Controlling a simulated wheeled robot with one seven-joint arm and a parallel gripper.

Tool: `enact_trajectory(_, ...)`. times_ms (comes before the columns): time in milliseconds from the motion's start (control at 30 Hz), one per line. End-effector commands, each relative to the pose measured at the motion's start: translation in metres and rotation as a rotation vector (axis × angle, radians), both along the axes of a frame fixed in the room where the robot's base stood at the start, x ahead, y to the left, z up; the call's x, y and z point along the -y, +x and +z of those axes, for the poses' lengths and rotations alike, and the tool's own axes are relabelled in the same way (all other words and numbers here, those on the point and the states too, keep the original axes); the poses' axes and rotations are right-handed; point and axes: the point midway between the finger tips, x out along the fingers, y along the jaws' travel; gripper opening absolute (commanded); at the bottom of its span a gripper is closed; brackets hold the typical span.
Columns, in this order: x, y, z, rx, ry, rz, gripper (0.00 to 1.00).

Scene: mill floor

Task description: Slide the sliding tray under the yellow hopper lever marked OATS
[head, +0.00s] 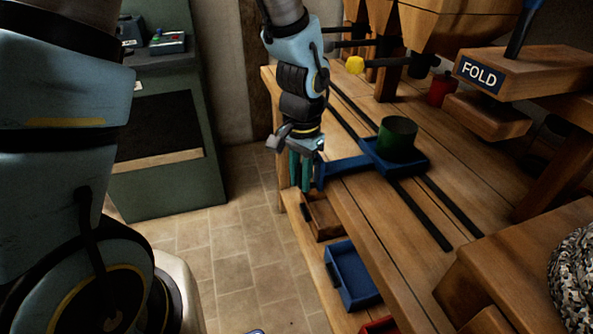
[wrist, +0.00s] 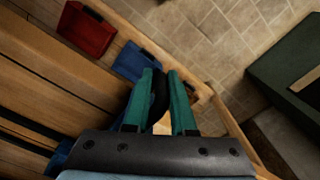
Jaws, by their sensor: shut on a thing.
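The sliding tray (head: 414,168) is blue and sits on two dark rails on the wooden bench, with a green cup (head: 397,138) standing on it. A blue arm (head: 350,168) reaches left from the tray to the bench edge. My gripper (head: 304,182) points down there, shut on the tray's handle; its teal fingers also show in the wrist view (wrist: 168,88) with the dark handle (wrist: 160,95) between them. The yellow lever knob (head: 355,65) sits on a dark rod under the wooden hoppers (head: 436,28), farther back along the rails than the tray. No OATS label is readable.
A FOLD sign (head: 480,74) is on a wooden block at the right. A red container (head: 441,89) stands behind the cup. Below the bench edge are a blue bin (head: 352,276) and a wooden one (head: 322,217). The rails (head: 422,220) show bare in front of the tray.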

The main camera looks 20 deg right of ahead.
Motion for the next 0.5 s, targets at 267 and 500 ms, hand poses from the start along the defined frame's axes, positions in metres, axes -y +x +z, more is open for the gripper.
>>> enact_trajectory(267, 0.0036, -0.0074, 0.0003, 0.003, -0.010, -0.003, 0.00)
enact_trajectory(500, 0.0041, -0.0071, 0.0005, 0.004, -0.012, -0.003, 0.00)
